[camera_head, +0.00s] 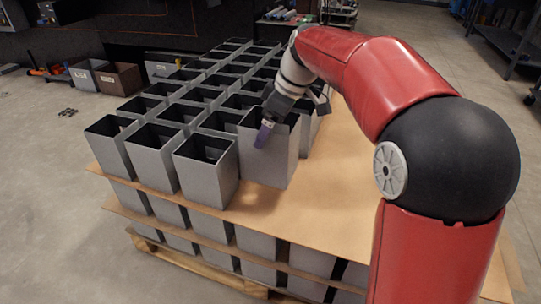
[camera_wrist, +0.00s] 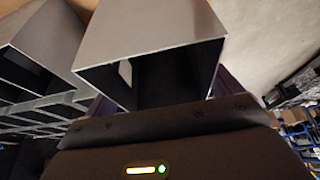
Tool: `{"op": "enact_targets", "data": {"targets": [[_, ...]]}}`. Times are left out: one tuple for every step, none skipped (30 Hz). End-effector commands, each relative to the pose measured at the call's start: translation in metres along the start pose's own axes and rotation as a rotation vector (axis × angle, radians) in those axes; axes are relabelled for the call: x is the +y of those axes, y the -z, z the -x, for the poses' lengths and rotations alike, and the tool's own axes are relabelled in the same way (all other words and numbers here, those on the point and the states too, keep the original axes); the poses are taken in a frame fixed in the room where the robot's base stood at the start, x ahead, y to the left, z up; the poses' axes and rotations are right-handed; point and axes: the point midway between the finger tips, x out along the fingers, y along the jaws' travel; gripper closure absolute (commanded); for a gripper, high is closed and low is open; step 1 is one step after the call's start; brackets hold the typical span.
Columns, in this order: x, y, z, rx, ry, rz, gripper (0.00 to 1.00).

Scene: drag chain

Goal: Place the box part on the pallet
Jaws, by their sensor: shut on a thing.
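A grey, open-topped square box part (camera_head: 268,158) is upright at the right end of the front row on the pallet stack. My gripper (camera_head: 264,132) reaches down from the upper right and is shut on its upper wall; one purple finger shows against the near face. In the wrist view the box part (camera_wrist: 160,35) fills the upper middle, its open end facing me. Its base is at or very near the brown sheet (camera_head: 345,185); I cannot tell whether it touches. The wooden pallet (camera_head: 190,268) shows at the bottom, under lower layers of boxes.
Rows of similar grey boxes (camera_head: 205,170) stand close on the left and behind. The right part of the sheet is bare. A dark rack (camera_head: 505,40) is at the far right.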

Motion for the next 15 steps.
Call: {"op": "enact_targets", "data": {"targets": [[0.0,-0.004,-0.01,0.0,0.0,0.0,0.7],[0.0,-0.006,-0.014,0.0,0.0,0.0,0.7],[0.0,-0.008,-0.019,0.0,-0.001,0.0,0.7],[0.0,-0.009,-0.022,0.0,-0.001,-0.001,0.7],[0.0,-0.01,-0.024,0.001,-0.002,0.0,0.7],[0.0,-0.011,-0.026,0.001,-0.002,0.0,0.7],[0.0,-0.011,-0.027,0.001,-0.002,0.001,0.7],[0.0,-0.012,-0.028,0.001,-0.002,0.001,0.7],[0.0,-0.012,-0.03,0.001,-0.002,0.001,0.7],[0.0,-0.013,-0.032,0.001,-0.002,0.001,0.7],[0.0,-0.015,-0.035,0.001,-0.002,0.001,0.7],[0.0,-0.017,-0.04,0.0,-0.001,0.0,0.7],[0.0,-0.018,-0.044,0.0,0.0,0.0,0.7],[0.0,-0.02,-0.048,0.0,0.0,0.0,0.7],[0.0,-0.022,-0.054,0.001,0.0,-0.001,0.7]]}}
